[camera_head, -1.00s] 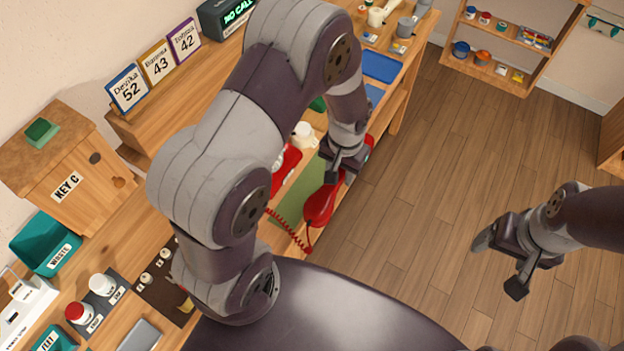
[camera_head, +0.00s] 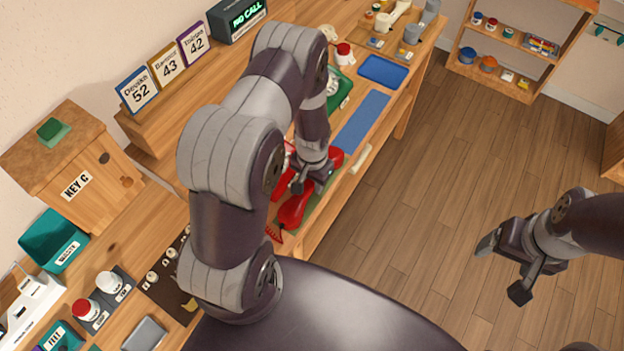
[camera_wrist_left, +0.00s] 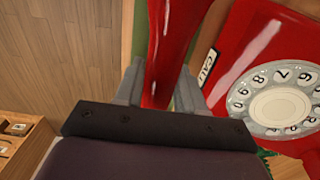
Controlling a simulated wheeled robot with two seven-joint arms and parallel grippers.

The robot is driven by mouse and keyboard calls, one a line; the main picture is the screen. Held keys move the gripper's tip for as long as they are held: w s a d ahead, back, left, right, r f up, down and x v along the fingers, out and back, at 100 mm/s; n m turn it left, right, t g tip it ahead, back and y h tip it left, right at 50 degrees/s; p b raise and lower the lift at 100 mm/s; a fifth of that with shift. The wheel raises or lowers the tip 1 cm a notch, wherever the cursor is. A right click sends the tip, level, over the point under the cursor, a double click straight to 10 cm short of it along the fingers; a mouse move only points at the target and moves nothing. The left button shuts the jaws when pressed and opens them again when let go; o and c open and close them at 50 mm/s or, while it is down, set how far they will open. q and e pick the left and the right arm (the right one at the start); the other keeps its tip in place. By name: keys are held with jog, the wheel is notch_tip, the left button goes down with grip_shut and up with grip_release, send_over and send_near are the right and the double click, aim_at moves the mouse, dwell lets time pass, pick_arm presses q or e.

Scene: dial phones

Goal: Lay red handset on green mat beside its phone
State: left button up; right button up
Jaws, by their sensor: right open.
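My left gripper (camera_head: 304,186) is shut on the red handset (camera_head: 292,212), gripping it across its middle. In the left wrist view the handset (camera_wrist_left: 160,60) runs between the two fingers (camera_wrist_left: 158,90). The red phone (camera_wrist_left: 232,45), with its white dial (camera_wrist_left: 280,105), is just right of the fingers there; in the head view my arm hides most of it. The handset is over the green mat (camera_head: 317,202), partly covering it; I cannot tell whether it touches. A green strip of mat (camera_wrist_left: 139,32) shows in the left wrist view. My right gripper (camera_head: 507,268) is open and empty over the floor.
A blue mat (camera_head: 362,120) and a green phone (camera_head: 340,90) are farther along the bench. A blue tray (camera_head: 384,69) lies beyond. A wooden key box (camera_head: 70,165) and teal bin (camera_head: 52,240) stand at left. The floor at right is clear.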

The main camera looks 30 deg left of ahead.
pick_arm(q)
jog(key=o, duration=0.4)
